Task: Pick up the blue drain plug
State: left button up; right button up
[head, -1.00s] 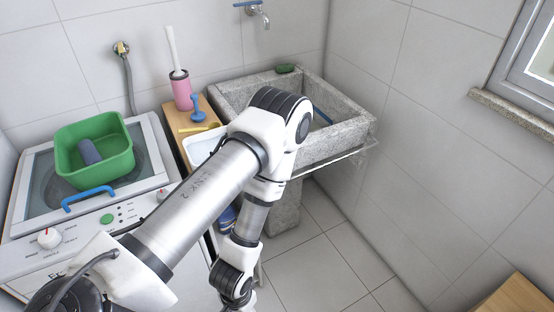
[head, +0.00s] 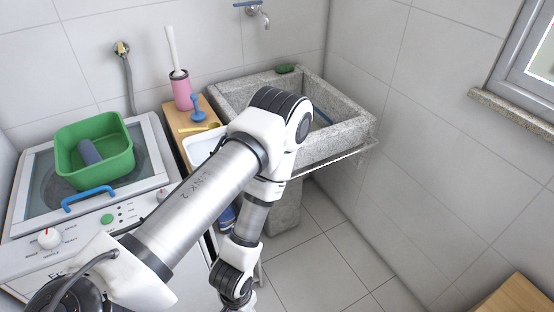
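The blue drain plug (head: 197,108) appears to be the small blue piece with a rounded knob on top and a wider base. It stands upright on the wooden counter strip between the washing machine and the sink, beside a pink brush holder. One of my arms comes in from the lower left, bends in front of the sink and drops to the bottom edge. Its gripper is out of the picture. My other gripper is not in view either. Nothing touches the plug.
The stone sink (head: 350,140) has a green item (head: 286,69) on its back rim. A pink holder (head: 181,92) with a brush, a yellow item (head: 198,129) and a white tray (head: 203,147) are near the plug. A green basin (head: 115,170) sits on the washer (head: 30,215).

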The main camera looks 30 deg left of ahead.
aim_at(199, 116)
jog(key=k+u, duration=0.1)
jog(key=u, duration=1.5)
jog(key=l+u, duration=0.2)
jog(key=i, duration=0.05)
